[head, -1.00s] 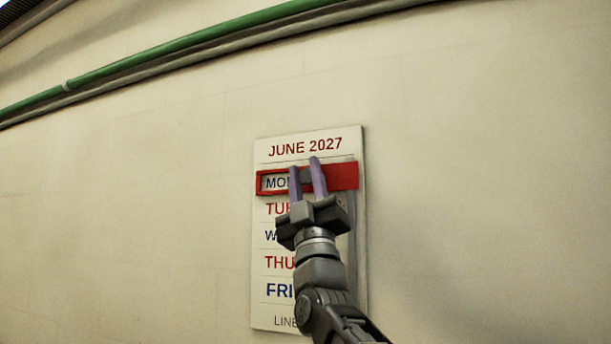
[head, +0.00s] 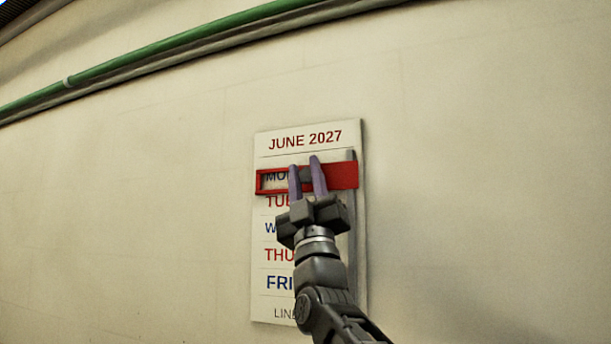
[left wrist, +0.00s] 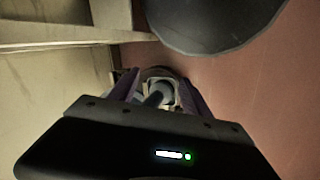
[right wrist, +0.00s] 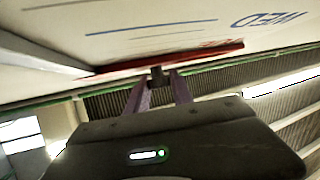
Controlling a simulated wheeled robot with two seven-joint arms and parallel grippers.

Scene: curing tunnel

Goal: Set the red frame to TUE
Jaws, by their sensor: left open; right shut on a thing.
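The wall calendar (head: 305,139) hangs upright with JUNE 2027 at its top and weekday rows below. The red frame (head: 345,176) lies across it, its window over the lower part of MON and its bottom edge against the top of TUE. My right gripper (head: 307,178) is shut on the frame's small dark knob (right wrist: 156,76). The red frame also shows edge-on in the right wrist view (right wrist: 205,56). The gripper and arm hide the right parts of several rows. My left gripper (left wrist: 158,84) is open, away from the calendar.
A grey vertical strip (head: 351,232) runs down the calendar's right side. A green pipe (head: 165,51) crosses the wall above. The wall around the calendar is bare.

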